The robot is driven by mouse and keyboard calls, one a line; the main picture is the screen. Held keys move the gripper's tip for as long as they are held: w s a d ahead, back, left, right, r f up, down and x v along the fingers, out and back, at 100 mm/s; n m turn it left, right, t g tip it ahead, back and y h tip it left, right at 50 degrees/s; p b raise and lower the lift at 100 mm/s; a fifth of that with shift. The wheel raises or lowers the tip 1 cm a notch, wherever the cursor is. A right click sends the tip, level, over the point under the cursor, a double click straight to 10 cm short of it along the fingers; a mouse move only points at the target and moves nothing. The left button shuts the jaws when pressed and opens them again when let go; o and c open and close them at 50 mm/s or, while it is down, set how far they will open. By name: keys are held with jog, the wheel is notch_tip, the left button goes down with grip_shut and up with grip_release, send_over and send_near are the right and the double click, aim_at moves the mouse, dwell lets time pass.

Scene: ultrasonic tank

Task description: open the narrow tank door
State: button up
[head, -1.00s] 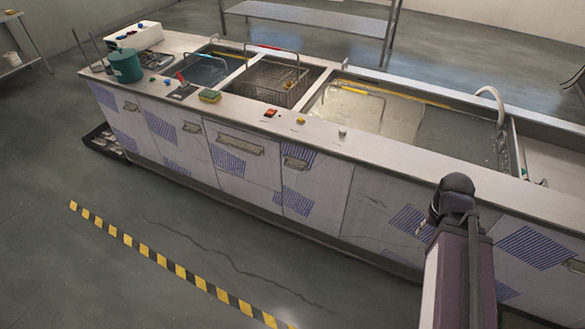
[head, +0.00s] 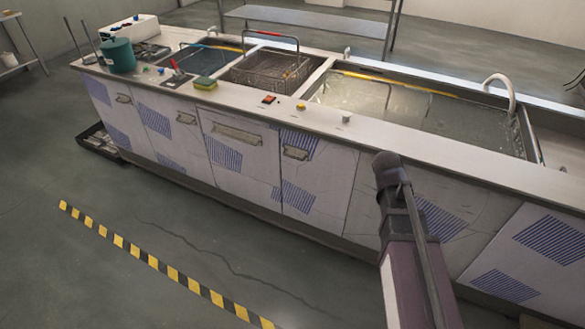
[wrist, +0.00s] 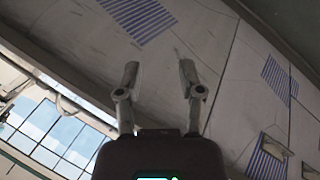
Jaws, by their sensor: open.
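The tank's white front has several door panels with blue striped patches. One door (head: 315,185) right of centre has a short handle (head: 295,153) near its upper left corner. The door to its left (head: 240,165) has a longer handle (head: 237,133). I cannot tell for sure which is the narrow one; all look shut. In the wrist view my gripper (wrist: 158,78) is open and empty, its fingers apart before the pale front. A handle (wrist: 273,145) shows at the lower right there, away from the fingers. In the head view my arm stands right of these doors; its fingers cannot be made out.
The counter (head: 375,128) holds open basins, a wire basket (head: 268,72), a green pot (head: 120,55) and a sponge (head: 206,83). A dark tray (head: 98,140) lies by the left end. Floor before the doors is clear, with a striped tape (head: 160,265).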

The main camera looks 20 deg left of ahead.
jog(key=w+a+f+n+t+b, duration=0.2)
jog(key=w+a+b, duration=0.1)
jog(key=a, duration=0.2)
jog(key=w+a+f+n+t+b, duration=0.1)
jog(key=w+a+f+b, duration=0.15)
jog(key=a, duration=0.25)
jog(key=n+t+y+b, duration=0.3)
jog(key=n+t+b, duration=0.6)
jog(key=b, duration=0.7)
send_near(293, 157)
jog(key=s, duration=0.3)
jog(key=shift+s+a+r+n+g, duration=0.1)
jog(key=shift+s+r+n+g, duration=0.15)
jog(key=shift+r, duration=0.25)
jog(key=shift+w, duration=0.15)
jog(key=b+x, duration=0.2)
jog(key=x, duration=1.1)
jog(key=shift+w+f, duration=0.2)
jog(key=shift+w, duration=0.1)
grip_shut()
